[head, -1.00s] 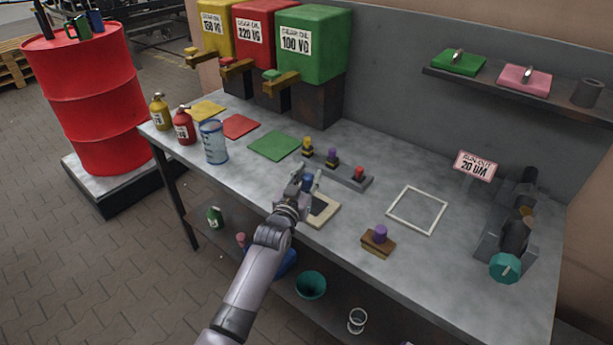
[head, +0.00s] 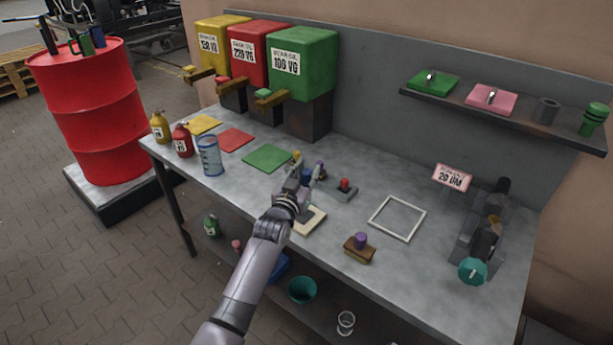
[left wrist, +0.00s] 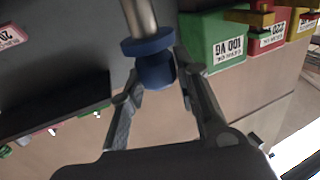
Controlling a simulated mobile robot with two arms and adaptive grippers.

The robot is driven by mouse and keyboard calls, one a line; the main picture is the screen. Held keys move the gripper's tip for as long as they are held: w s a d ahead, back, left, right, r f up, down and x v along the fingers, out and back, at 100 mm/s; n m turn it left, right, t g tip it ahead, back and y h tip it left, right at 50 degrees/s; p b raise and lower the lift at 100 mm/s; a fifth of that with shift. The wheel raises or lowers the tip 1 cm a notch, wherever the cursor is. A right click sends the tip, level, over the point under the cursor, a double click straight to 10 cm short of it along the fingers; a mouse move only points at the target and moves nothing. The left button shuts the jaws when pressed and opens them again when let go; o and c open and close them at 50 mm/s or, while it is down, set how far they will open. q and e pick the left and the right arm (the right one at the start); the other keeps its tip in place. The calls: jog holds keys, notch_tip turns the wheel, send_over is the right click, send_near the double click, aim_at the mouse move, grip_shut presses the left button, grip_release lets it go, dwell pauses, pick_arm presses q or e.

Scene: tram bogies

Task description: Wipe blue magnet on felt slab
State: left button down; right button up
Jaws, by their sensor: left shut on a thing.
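My left gripper (head: 299,183) is shut on the blue magnet (head: 306,176). In the left wrist view the blue magnet (left wrist: 154,68) sits between the two fingers, with a bare steel rod beyond its blue collar. The felt slab (head: 313,221), a beige-edged flat block, lies on the bench in front of the magnet rack, partly hidden by my wrist. The gripper appears raised above the bench, behind the slab and close to the rack. The magnet's tip is hidden in the head view. My right gripper is not in view.
The rack (head: 338,190) holds red, purple and yellow knobbed pieces beside the gripper. A brown block with a purple knob (head: 360,242) and a white square frame (head: 373,221) stand to the right.

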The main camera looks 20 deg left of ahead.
pick_arm(q)
jog(key=shift+a, duration=0.1)
jog(key=shift+w, duration=0.1)
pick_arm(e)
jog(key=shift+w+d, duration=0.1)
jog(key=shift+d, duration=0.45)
pick_arm(q)
notch_tip(320, 180, up, 8)
jog(key=p, duration=0.7)
jog(key=shift+r, duration=0.1)
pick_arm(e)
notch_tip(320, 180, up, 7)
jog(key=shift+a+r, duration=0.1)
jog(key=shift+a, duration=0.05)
